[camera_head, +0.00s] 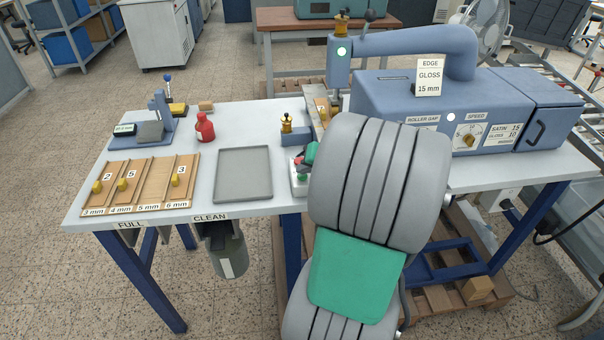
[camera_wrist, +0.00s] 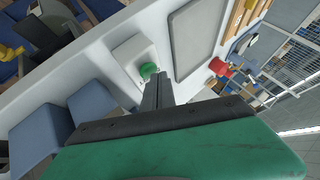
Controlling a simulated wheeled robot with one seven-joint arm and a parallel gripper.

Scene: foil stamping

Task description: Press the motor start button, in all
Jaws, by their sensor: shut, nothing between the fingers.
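The motor start button is most likely the green button (camera_wrist: 148,70) on a pale control box (camera_wrist: 131,52), seen in the wrist view. My gripper (camera_wrist: 158,76) is shut and empty, with its fingertips right beside the green button. I cannot tell whether they touch it. In the head view the control box (camera_head: 298,186) shows at the table's front edge, partly hidden behind my arm. My gripper is mostly hidden there; a green part of it (camera_head: 311,153) shows just above the box.
A grey tray (camera_head: 244,174) lies left of the box, with a red bottle (camera_head: 205,128) behind it. A wooden rack (camera_head: 140,184) with yellow knobs is at the far left. The blue edge gloss machine (camera_head: 435,105) stands right and behind my arm. A small brass-topped device (camera_head: 288,125) is close behind.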

